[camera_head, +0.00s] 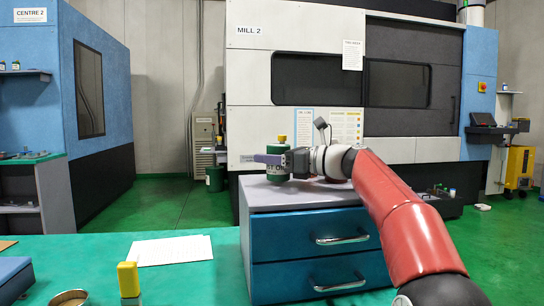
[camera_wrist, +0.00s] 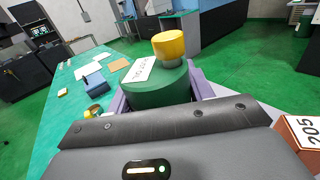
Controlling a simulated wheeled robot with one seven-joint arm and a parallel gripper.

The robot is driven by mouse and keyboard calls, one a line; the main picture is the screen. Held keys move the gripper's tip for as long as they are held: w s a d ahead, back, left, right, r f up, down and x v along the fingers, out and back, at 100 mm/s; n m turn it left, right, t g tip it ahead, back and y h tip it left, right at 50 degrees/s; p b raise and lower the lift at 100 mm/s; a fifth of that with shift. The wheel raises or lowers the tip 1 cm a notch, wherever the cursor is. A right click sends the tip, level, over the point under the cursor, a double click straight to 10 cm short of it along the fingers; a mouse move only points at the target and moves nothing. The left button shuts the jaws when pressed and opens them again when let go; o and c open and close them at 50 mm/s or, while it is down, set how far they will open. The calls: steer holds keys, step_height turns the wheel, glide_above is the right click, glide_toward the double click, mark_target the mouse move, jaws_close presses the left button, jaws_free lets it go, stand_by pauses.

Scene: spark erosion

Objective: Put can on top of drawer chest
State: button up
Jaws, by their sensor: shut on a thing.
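The can is dark green with a yellow cap (camera_head: 277,172); in the wrist view its green top and yellow cap (camera_wrist: 168,46) show with a white label. My gripper (camera_head: 270,159) is shut on the can, its purple fingers on either side of the body. The can is upright over the left rear part of the drawer chest's grey top (camera_head: 310,196). I cannot tell whether its base touches that top. The chest has blue drawer fronts with metal handles, both drawers shut. The gripper hides part of the can.
A green table (camera_head: 200,275) at the front left holds white paper (camera_head: 172,250), a yellow-capped bottle (camera_head: 129,283) and a round tin (camera_head: 70,297). The Mill 2 machine (camera_head: 300,90) stands behind the chest. The front of the chest top is clear. A box marked 205 (camera_wrist: 300,140) shows at right.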

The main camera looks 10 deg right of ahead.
steer(key=shift+f+b, duration=0.4)
steer(key=shift+f, duration=0.2)
stand_by(0.3)
steer(key=o, duration=1.3)
steer(key=shift+d, duration=0.15)
